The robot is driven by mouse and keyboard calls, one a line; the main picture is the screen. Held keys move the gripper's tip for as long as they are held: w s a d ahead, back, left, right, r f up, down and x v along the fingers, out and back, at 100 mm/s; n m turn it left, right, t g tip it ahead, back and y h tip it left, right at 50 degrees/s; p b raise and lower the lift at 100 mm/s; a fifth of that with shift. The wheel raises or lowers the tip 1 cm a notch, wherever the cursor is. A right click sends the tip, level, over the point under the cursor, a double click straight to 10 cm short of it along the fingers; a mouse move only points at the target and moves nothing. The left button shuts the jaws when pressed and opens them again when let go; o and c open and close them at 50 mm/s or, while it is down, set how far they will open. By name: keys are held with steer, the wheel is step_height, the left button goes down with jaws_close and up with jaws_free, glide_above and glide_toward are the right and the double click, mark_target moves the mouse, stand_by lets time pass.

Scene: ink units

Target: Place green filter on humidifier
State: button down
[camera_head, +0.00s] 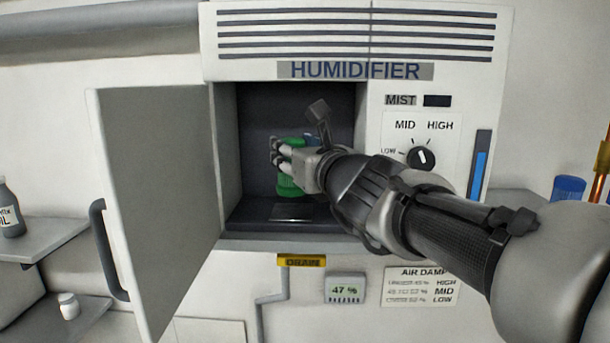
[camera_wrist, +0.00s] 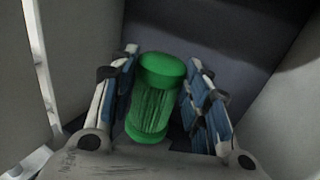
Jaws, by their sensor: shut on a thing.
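The humidifier (camera_head: 285,45) is a white wall unit with its door open and a dark compartment inside. The green filter (camera_head: 289,187) is a green cylinder inside the compartment, upright, partly hidden by my fingers. My gripper (camera_head: 281,160) reaches into the compartment from the right and is shut on the filter. In the wrist view the filter (camera_wrist: 155,98) stands between the blue-padded fingers of my gripper (camera_wrist: 160,90). The filter is over or on the compartment floor; I cannot tell whether its base touches. A dark square plate (camera_head: 292,212) lies on the floor near the filter.
The open door (camera_head: 160,200) stands to the left of the compartment, with a dark handle. The compartment walls are close around my gripper. A dial (camera_head: 421,157) is on the right panel. Shelves at the left hold a bottle (camera_head: 10,210) and a small white jar (camera_head: 69,305).

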mark_target(295, 188)
step_height(295, 188, down, 4)
steer(key=shift+s+r+b, duration=0.1)
steer(key=shift+r+b, duration=0.15)
steer(key=shift+b, duration=0.45)
steer(key=shift+f, duration=0.2)
steer(key=c, duration=0.9)
jaws_free()
